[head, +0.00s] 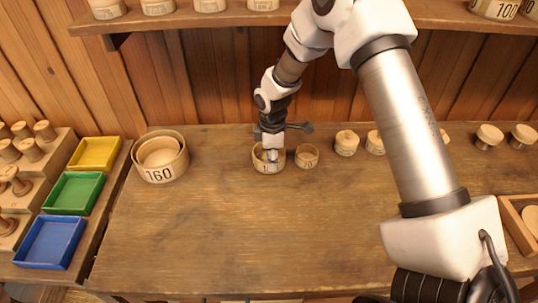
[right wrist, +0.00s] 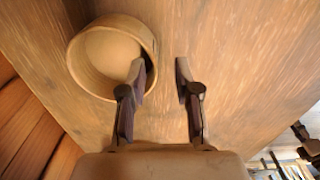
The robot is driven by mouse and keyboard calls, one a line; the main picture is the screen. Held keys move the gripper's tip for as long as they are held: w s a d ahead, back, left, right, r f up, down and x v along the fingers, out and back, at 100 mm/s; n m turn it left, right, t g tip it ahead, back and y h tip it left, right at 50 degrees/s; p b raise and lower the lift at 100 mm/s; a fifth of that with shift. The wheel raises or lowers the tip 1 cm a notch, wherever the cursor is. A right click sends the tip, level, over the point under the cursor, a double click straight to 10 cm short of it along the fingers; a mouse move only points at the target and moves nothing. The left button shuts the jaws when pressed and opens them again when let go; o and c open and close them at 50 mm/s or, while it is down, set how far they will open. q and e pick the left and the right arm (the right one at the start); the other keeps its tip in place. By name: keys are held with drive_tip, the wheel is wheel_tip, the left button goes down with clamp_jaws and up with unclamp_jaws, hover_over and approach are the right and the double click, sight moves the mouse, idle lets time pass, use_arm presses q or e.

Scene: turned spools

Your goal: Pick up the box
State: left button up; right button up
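A round, open wooden box (head: 262,166) stands on the bench near its back, with dark marks on its front. In the right wrist view the box (right wrist: 85,78) is a hollow cylinder with a thick pale wall. My right gripper (head: 270,153) is over this box and points down. It is open in the right wrist view (right wrist: 160,70). One finger overlaps the box's wall and the other is outside, with a gap between them. I cannot tell whether a finger touches the wall. My left gripper is not in view.
A smaller round box (head: 307,161) stands close to the right. Nested round boxes marked 160 (head: 160,173) stand to the left. Several spools, such as one spool (head: 346,144), line the back right. Yellow (head: 96,153), green (head: 74,193) and blue (head: 49,242) trays are at left. The bench front (head: 230,235) is clear.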

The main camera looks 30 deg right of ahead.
drive_tip(key=f, duration=0.1)
drive_tip(key=w+f, duration=0.1)
drive_tip(key=f, duration=0.1)
drive_tip(key=shift+w, duration=0.1)
drive_tip(key=shift+r, duration=0.15)
drive_tip(key=shift+s+r, duration=0.1)
drive_tip(key=shift+s, duration=0.15)
clamp_jaws()
